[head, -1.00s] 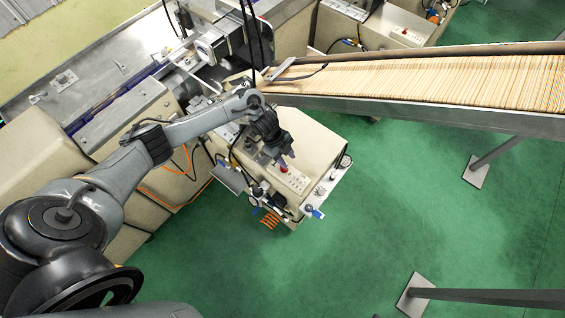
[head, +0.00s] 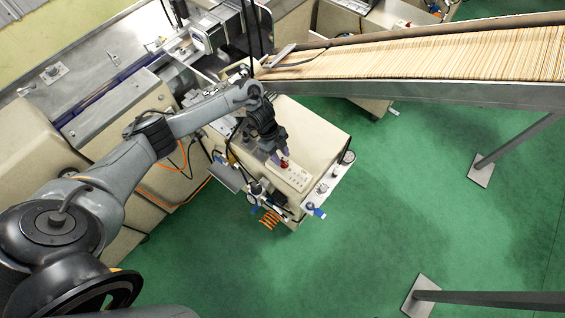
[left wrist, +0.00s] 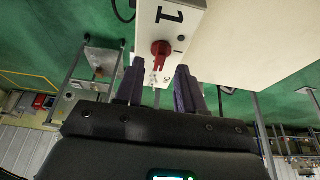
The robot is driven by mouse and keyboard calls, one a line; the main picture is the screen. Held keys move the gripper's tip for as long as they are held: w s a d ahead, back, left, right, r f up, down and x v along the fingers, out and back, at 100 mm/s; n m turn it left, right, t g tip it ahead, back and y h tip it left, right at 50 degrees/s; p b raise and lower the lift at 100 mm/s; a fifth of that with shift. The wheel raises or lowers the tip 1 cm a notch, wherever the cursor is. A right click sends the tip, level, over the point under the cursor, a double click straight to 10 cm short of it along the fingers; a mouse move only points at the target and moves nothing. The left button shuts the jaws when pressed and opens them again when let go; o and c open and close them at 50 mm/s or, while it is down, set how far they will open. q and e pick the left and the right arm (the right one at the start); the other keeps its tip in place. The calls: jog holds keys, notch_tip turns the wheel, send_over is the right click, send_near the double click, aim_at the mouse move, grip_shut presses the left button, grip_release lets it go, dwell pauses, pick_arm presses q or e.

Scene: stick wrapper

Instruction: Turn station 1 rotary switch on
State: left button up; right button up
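The station 1 rotary switch (left wrist: 161,50) is a red knob on a pale panel (left wrist: 186,14) marked with a large "1" in the left wrist view. In the head view the red knob (head: 284,164) sits on the cream control box (head: 315,140). My left gripper (left wrist: 158,75) is open, with its two purple-grey fingers on either side of the knob's column and a gap between them. In the head view my left gripper (head: 280,158) is right at the knob. I cannot tell whether the fingers touch it. My right gripper is not in view.
A sloping chute (head: 420,90) full of wooden sticks runs above and to the right of the box. Blue-handled fittings (head: 316,211) and orange coiled hoses (head: 271,217) are at the box's front edge.

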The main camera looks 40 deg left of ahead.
aim_at(284, 163)
pick_arm(q)
jog(key=shift+b+x, duration=0.6)
jog(key=shift+x, duration=0.7)
grip_shut()
